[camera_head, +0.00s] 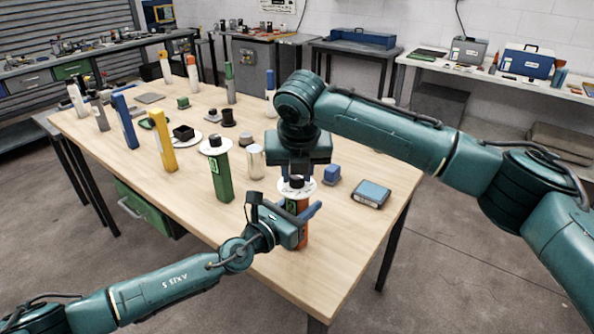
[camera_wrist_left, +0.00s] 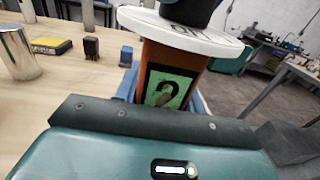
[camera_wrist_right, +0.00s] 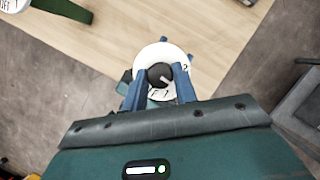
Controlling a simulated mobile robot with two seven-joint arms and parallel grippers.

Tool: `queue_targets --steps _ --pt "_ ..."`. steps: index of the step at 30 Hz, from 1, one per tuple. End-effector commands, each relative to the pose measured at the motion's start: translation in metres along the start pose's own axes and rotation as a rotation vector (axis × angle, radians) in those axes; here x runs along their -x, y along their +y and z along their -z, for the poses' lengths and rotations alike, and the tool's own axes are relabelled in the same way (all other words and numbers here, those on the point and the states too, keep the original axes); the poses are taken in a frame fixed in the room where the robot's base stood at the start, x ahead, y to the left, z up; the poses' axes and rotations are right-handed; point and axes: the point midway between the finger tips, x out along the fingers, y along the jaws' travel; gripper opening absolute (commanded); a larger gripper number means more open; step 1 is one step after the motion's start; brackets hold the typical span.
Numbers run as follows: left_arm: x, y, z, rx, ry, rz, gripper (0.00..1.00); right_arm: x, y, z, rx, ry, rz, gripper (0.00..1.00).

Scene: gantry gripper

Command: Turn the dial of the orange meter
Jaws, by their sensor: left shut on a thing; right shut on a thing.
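The orange meter (camera_head: 303,232) stands upright near the front right of the table, with a white dial plate (camera_head: 311,187) on top. In the left wrist view its orange body (camera_wrist_left: 183,62) shows a green label with a dark mark. My left gripper (camera_head: 297,222) is shut on the body below the plate. My right gripper (camera_head: 296,180) comes from above and is shut on the black dial (camera_wrist_right: 159,75), whose white pointer line points to the lower right in the right wrist view. In the head view my right gripper partly hides the dial.
A green meter (camera_head: 221,176) and a metal cylinder (camera_head: 256,162) stand just left. A blue block (camera_head: 331,174) and a blue-grey box (camera_head: 370,194) lie to the right. A yellow post (camera_head: 163,142) and several other items stand further back left. The front table surface is clear.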

Motion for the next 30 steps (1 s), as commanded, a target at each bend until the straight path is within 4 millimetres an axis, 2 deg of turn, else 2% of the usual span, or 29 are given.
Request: queue_targets --steps 6,17,30 --pt "0.0 -0.0002 0.0003 0.0 0.0 0.0 0.05 0.0003 -0.0001 -0.0001 0.0 0.0 0.0 0.05" --pt "0.0 -0.0001 0.0003 0.0 0.0 0.0 0.05 0.0005 0.0008 -0.0003 -0.068 0.001 0.027 0.05" --pt "0.0001 -0.0002 0.0004 0.0 0.001 0.0 0.05 0.0 0.0037 -0.0007 -0.4 0.002 0.165 0.05"
